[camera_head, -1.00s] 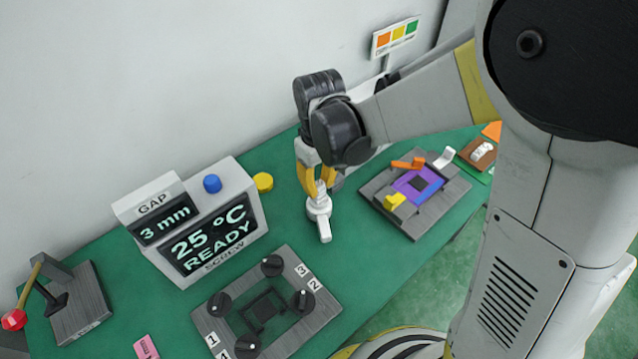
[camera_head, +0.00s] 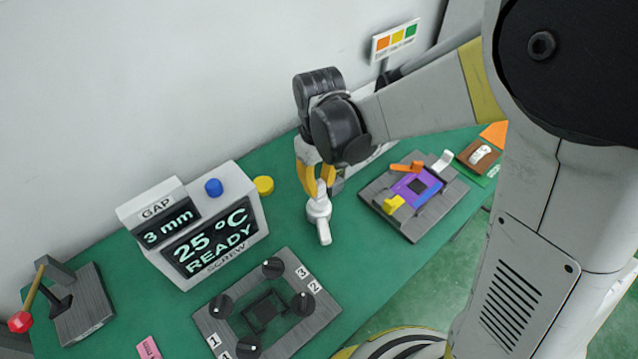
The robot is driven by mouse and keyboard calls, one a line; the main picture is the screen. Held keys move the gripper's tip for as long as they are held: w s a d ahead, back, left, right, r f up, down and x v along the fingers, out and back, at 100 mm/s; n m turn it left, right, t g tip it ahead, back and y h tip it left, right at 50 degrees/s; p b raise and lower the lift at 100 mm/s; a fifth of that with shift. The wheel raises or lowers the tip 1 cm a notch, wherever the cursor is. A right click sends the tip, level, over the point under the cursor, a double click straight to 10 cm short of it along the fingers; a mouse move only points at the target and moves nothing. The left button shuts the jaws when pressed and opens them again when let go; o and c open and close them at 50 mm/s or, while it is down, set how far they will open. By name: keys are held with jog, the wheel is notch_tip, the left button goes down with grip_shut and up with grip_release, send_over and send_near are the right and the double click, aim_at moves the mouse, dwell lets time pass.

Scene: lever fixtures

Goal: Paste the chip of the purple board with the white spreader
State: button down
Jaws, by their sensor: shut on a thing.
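The purple board (camera_head: 432,185) sits in a grey fixture (camera_head: 425,223) on the right of the green table. Its dark square chip (camera_head: 417,186) shows near the middle. An orange piece (camera_head: 406,167), a yellow piece (camera_head: 394,204) and a white piece (camera_head: 443,160) stand around the board. My gripper (camera_head: 318,190) is left of the fixture, its yellow fingers pointing down and shut on the white spreader (camera_head: 321,218). The spreader's lower end points toward the front. Whether it touches the table is hard to tell.
A display box (camera_head: 205,230) reads 3 mm and 25 °C READY. In front lies a grey plate (camera_head: 310,327) with several black knobs. A red-knobbed lever (camera_head: 21,321) is at far left, and a brown pad (camera_head: 478,155) with a white blob at far right. Green table shows between plate and fixture.

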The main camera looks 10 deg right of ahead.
aim_at(319, 182)
jog(key=shift+r+p, duration=1.7)
jog(key=shift+r, duration=0.9)
